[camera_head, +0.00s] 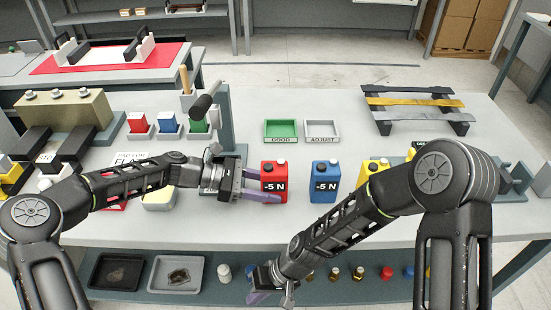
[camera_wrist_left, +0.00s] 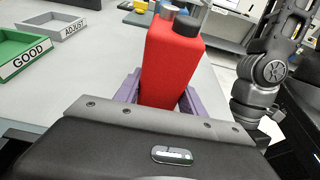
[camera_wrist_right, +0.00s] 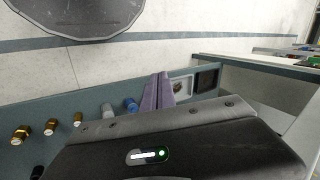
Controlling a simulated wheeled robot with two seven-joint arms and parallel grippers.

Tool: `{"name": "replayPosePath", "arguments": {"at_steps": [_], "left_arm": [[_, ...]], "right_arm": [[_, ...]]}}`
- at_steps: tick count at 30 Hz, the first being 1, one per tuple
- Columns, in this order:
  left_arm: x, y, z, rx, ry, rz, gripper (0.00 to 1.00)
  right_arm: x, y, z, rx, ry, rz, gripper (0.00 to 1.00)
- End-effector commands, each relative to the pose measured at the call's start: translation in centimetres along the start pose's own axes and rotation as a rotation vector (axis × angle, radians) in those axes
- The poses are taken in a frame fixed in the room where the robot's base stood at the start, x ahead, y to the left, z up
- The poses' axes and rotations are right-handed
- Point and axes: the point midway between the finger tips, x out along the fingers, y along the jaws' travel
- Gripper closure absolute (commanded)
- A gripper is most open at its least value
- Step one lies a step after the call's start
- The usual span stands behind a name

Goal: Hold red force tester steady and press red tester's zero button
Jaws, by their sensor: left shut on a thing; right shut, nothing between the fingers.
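The red force tester (camera_head: 274,175) stands upright on the table, its front display reading -5 N. My left gripper (camera_head: 262,182) is shut on it from the left, one finger on each side. In the left wrist view the red tester (camera_wrist_left: 170,65) fills the space between the purple fingers, with a grey knob and a black cap on top. My right gripper (camera_head: 262,296) is shut and empty, low at the table's front edge, apart from the tester. Its closed fingers show in the right wrist view (camera_wrist_right: 157,92). I cannot make out which top part is the zero button.
A blue tester (camera_head: 324,182), also reading -5 N, stands just right of the red one. A yellow tester (camera_head: 372,174) is partly behind my right arm. A green GOOD tray (camera_head: 281,138) and a grey ADJUST tray (camera_head: 322,139) lie behind. A lower shelf holds trays and small weights.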

Motion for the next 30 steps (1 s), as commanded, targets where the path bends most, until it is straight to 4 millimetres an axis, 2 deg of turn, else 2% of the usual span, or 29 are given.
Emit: {"name": "replayPosePath", "arguments": {"at_steps": [1,3,5,7,11,12,14,15,17,21,25,27,30], "left_arm": [[0.0,0.1,0.0,0.000,0.000,0.002,0.75],[0.0,0.1,0.0,0.000,0.000,0.002,0.75],[0.0,0.1,0.0,0.000,0.000,0.002,0.75],[0.0,0.1,0.0,0.000,0.000,0.001,0.75],[0.0,0.1,0.0,0.000,0.000,0.001,0.75],[0.0,0.1,0.0,0.000,0.000,0.001,0.75],[0.0,0.0,0.0,0.000,0.000,0.001,0.75],[0.0,0.1,0.0,0.000,0.000,0.001,0.75],[0.0,0.0,0.0,0.000,0.000,0.001,0.75],[0.0,0.0,0.0,0.000,0.000,0.001,0.75],[0.0,0.0,0.0,0.000,0.000,0.000,0.75],[0.0,0.0,0.0,0.000,0.000,0.000,0.75],[0.0,0.0,0.0,0.000,0.000,0.000,0.75]], "right_arm": [[-1.0,-3.7,-1.3,-0.069,-0.009,-0.051,1.00],[-2.4,-8.5,-2.1,-0.150,-0.030,-0.127,1.00],[-3.6,-12.2,-2.4,-0.216,-0.047,-0.190,1.00],[-4.7,-14.6,-2.3,-0.223,-0.102,-0.243,1.00],[-8.4,-18.3,-3.3,-0.332,-0.154,-0.338,1.00],[-10.6,-17.5,-5.5,-0.403,-0.093,-0.343,1.00],[-13.8,-16.9,-7.9,-0.519,-0.025,-0.347,1.00],[-16.0,-16.5,-9.4,-0.599,0.020,-0.344,1.00],[-19.8,-15.5,-11.6,-0.727,0.090,-0.328,1.00],[-29.4,-12.4,-15.2,-1.038,0.242,-0.230,1.00],[-37.0,-9.6,-16.3,-1.277,0.321,-0.105,1.00],[-39.8,-8.5,-16.4,-1.366,0.339,-0.050,1.00],[-42.2,-7.6,-16.2,-1.447,0.350,0.002,1.00]]}}
